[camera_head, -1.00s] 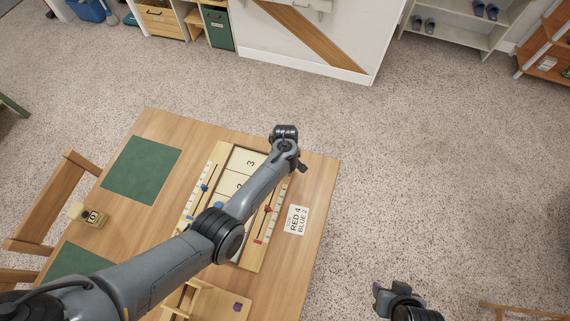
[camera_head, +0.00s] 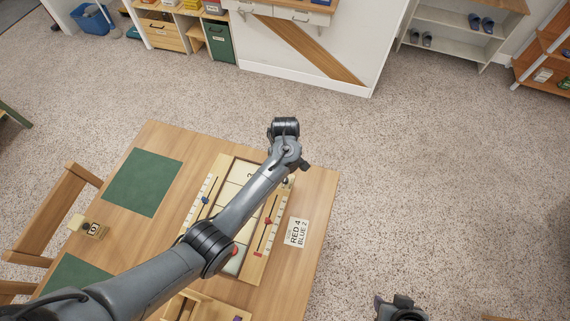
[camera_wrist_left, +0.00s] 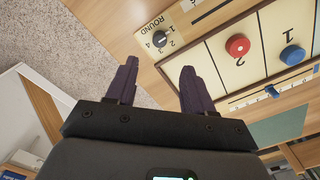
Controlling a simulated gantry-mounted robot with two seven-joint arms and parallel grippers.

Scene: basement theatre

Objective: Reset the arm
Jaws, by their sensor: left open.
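My left arm reaches in from the lower left of the head view across the wooden table (camera_head: 318,190), with its wrist over the far end of the game board (camera_head: 262,262). In the left wrist view my left gripper (camera_wrist_left: 158,85) is open, its two dark fingers apart with nothing between them. The board (camera_wrist_left: 215,50) shows there with a red puck (camera_wrist_left: 237,45), a blue puck (camera_wrist_left: 292,55) and a black round knob (camera_wrist_left: 159,39). In the head view the left fingers are hidden. Part of my right arm shows at the bottom right; its fingers cannot be made out.
A card reading RED 4, BLUE 2 (camera_head: 297,233) lies right of the board. Green mats (camera_head: 143,181) lie on the table's left side, near a small wooden counter (camera_head: 96,230). A chair (camera_head: 58,215) stands at the left. Open carpet (camera_head: 430,170) lies right of the table.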

